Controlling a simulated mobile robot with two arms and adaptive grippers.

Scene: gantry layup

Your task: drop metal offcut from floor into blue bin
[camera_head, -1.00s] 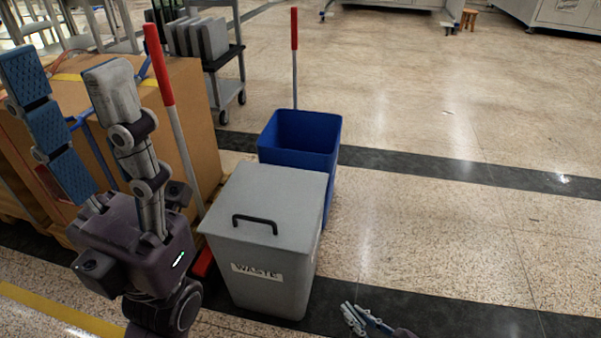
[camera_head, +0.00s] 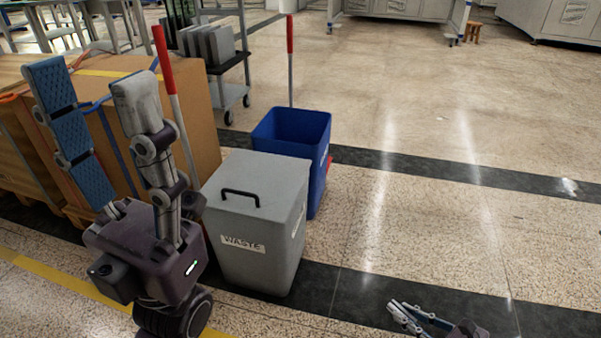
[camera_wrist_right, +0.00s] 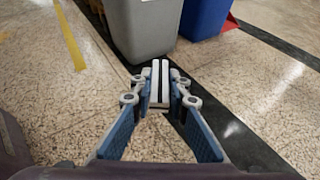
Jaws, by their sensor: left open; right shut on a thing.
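The blue bin (camera_head: 291,133) stands open at the top behind the grey waste bin, and its lower side also shows in the right wrist view (camera_wrist_right: 203,18). My left gripper (camera_head: 92,82) is raised at the left with its fingers spread, open and empty, in front of cardboard boxes. My right gripper (camera_head: 405,318) is low at the bottom edge, to the right of and nearer than the waste bin. In the right wrist view its fingers (camera_wrist_right: 160,82) are closed together on a thin piece, the metal offcut, mostly hidden between the pads. No other offcut shows on the floor.
The lidded grey waste bin (camera_head: 258,225) stands between me and the blue bin. A red-and-grey pole (camera_head: 175,105) rises beside the boxes (camera_head: 205,125); another (camera_head: 290,60) stands behind the blue bin. A cart (camera_head: 228,70) is further back. The floor to the right is clear.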

